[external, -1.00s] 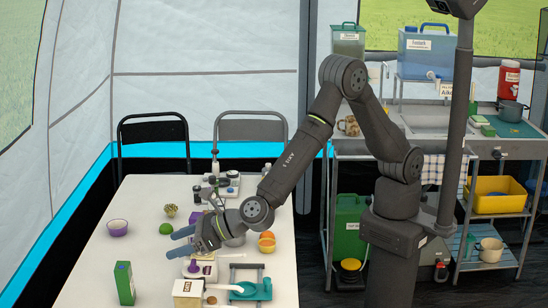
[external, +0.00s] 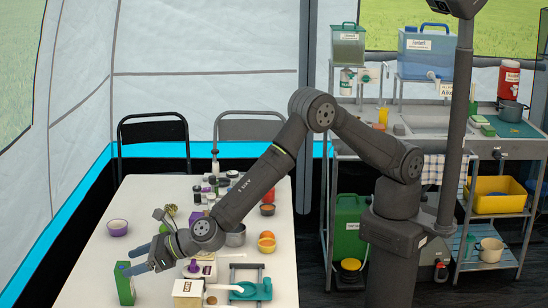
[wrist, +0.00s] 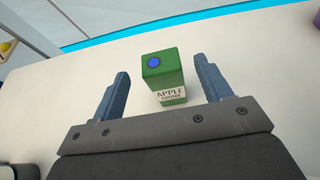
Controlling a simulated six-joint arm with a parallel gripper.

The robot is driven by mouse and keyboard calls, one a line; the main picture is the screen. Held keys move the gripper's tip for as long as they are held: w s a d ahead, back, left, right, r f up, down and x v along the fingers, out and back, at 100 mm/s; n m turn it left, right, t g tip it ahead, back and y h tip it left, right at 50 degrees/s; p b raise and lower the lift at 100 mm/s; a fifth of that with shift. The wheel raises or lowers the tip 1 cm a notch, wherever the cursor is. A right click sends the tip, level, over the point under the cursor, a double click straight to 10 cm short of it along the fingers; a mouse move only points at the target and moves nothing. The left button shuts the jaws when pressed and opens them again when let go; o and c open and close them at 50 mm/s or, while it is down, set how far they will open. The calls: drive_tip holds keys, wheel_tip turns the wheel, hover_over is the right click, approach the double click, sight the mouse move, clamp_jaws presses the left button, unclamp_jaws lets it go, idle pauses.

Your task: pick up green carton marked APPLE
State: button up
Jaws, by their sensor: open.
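The green carton (wrist: 167,78) stands upright on the table in the wrist view, with a blue cap on top and a white label reading APPLE DRINK. It also shows in the external view (external: 124,285) near the table's front left. My gripper (wrist: 160,80) is open, with one blue-grey finger to the left of the carton and one to the right. The carton appears between and just beyond the fingertips, with gaps on both sides. In the external view my gripper (external: 137,260) is beside the carton's top, and one finger overlaps it.
A purple bowl (external: 117,228) stands further back on the table (external: 85,275). A white carton (external: 187,294), a teal tray (external: 255,291) and several jars and small items stand to the right. The table around the green carton is clear.

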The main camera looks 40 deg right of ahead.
sight(122, 266)
drive_tip(key=shift+x, duration=2.2)
drive_tip(key=shift+d, duration=0.1)
drive_tip(key=c, duration=1.3)
drive_tip(key=shift+c, duration=1)
drive_tip(key=shift+r, duration=0.15)
